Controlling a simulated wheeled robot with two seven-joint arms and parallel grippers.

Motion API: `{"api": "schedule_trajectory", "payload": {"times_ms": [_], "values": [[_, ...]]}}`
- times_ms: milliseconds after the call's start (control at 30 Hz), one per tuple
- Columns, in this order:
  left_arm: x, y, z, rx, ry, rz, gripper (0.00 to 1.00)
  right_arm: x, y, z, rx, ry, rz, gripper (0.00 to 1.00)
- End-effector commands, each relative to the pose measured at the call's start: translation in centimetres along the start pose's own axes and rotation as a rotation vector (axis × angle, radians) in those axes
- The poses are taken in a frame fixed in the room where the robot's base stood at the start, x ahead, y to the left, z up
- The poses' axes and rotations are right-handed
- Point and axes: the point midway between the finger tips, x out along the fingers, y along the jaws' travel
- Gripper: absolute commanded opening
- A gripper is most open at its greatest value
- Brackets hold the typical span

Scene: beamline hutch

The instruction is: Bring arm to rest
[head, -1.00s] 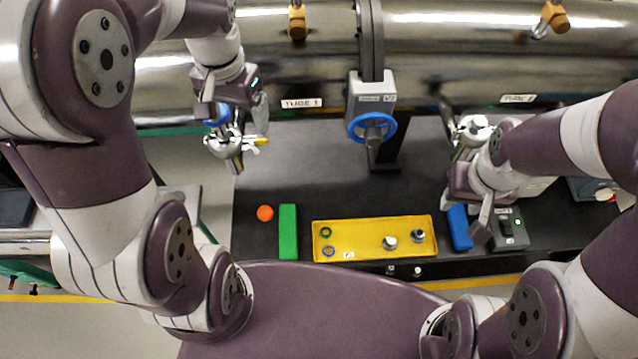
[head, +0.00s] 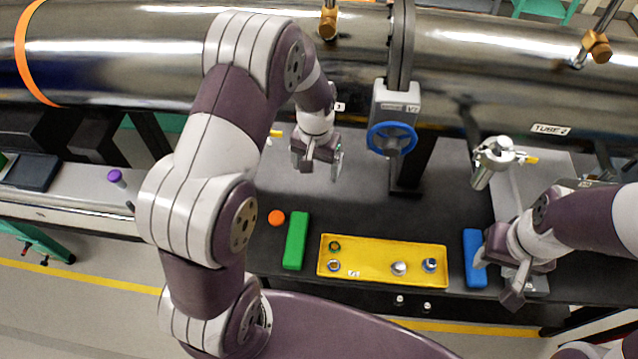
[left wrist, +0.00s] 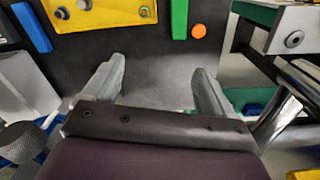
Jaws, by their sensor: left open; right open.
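My left gripper (head: 322,165) hangs above the back of the black bench, left of the blue handwheel, with its fingers apart and nothing between them. Its two spread fingers also show in the left wrist view (left wrist: 157,85), with dark bench top beyond them. My right gripper (head: 496,274) is at the right side of the bench, by the blue block (head: 475,258). It is open, and I see nothing held in it. Whether it touches the block or the grey device beneath it, I cannot tell.
A yellow tray (head: 376,276) with several small fittings lies at the bench front. A green block (head: 296,240) and an orange disc (head: 276,217) lie left of it. The steel tube (head: 480,60) with blue handwheel (head: 391,138) spans the back. A silver clamp (head: 496,158) stands at right.

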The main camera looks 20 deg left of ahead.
Motion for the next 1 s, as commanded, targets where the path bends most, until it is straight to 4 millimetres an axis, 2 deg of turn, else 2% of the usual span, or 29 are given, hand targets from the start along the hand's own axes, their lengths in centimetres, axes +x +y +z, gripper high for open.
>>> {"api": "schedule_trajectory", "payload": {"times_ms": [33, 200, 567, 667, 900, 1000], "values": [[1.9, 0.1, 0.0, -0.002, -0.001, 0.0, 0.86, 1.5, 0.0, 0.2, 0.0, 0.0, 0.0, 0.43], [4.2, 0.2, -0.2, -0.007, 0.0, 0.0, 0.86, 2.7, 0.0, 0.3, 0.0, -0.001, 0.0, 0.43], [4.9, 0.3, -0.3, -0.011, 0.004, 0.0, 0.86, 2.9, 0.0, 0.3, 0.0, 0.0, 0.0, 0.43], [5.2, 0.4, 2.6, -0.014, -0.04, 0.001, 0.86, 3.0, 0.0, 0.4, 0.0, 0.0, 0.0, 0.43], [6.1, 1.2, 12.6, -0.007, 0.016, 0.002, 0.86, 12.2, 0.0, 1.5, 0.0, -0.001, 0.0, 0.43], [6.6, 1.4, 15.1, 0.0, 0.076, 0.002, 0.86, 15.1, 0.0, 1.8, 0.0, -0.001, 0.0, 0.43]]}}
